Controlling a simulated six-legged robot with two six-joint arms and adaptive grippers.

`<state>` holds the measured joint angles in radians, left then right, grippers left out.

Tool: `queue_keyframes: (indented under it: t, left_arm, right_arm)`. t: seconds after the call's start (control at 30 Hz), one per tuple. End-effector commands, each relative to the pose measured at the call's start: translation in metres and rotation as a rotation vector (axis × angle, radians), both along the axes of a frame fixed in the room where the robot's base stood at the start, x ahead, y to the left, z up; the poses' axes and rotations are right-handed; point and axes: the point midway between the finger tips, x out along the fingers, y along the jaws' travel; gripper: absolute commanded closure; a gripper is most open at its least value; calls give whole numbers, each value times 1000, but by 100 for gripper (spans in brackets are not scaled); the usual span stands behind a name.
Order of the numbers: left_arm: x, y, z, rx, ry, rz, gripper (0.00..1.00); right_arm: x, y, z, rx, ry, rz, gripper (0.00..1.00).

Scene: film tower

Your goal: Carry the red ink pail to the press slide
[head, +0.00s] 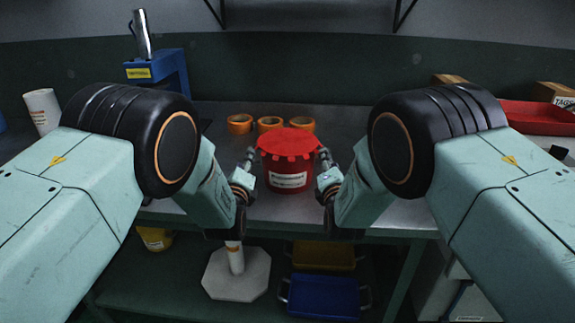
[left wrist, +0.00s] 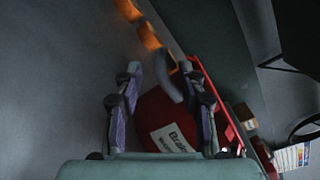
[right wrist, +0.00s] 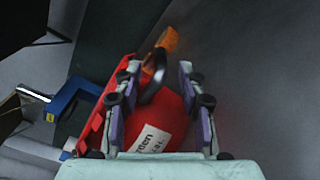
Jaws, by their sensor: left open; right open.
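The red ink pail (head: 288,165) stands upright on the grey bench, with a scalloped red lid and a white label. My left gripper (head: 250,160) is at the pail's left side and my right gripper (head: 323,160) at its right side. Both are open. In the left wrist view the pail (left wrist: 165,118) shows between the open fingers (left wrist: 160,85), with a grey curved handle part near the tips. In the right wrist view the pail (right wrist: 160,125) also lies between the open fingers (right wrist: 158,80). Contact with the pail cannot be told. I cannot identify the press slide.
Several orange rolls (head: 270,124) sit behind the pail. A blue device (head: 160,70) stands at the back left, near a white cup (head: 42,108). A red tray (head: 538,117) lies at the right. Blue (head: 325,295) and yellow (head: 323,255) trays are on the lower shelf.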

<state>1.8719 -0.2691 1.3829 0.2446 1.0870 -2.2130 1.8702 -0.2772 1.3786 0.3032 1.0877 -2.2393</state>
Motion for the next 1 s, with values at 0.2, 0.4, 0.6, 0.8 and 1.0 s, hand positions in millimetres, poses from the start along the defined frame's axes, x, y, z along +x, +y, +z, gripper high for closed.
queue_keyframes:
  t: [0.2,0.4,0.6,0.8,1.0]
  left_arm:
    - [26,-1,0,-1,-1,0,60]
    - [39,-2,0,0,-1,-1,60]
    - [44,-2,0,1,1,-1,60]
    - [43,-2,0,1,1,-1,60]
    - [43,-2,0,1,1,-1,74]
  right_arm:
    - [26,-1,0,1,-2,-1,60]
    - [40,0,0,0,0,0,60]
    - [44,-1,0,-1,0,0,60]
    - [44,-1,0,-1,0,0,60]
    - [43,-1,0,-1,0,0,74]
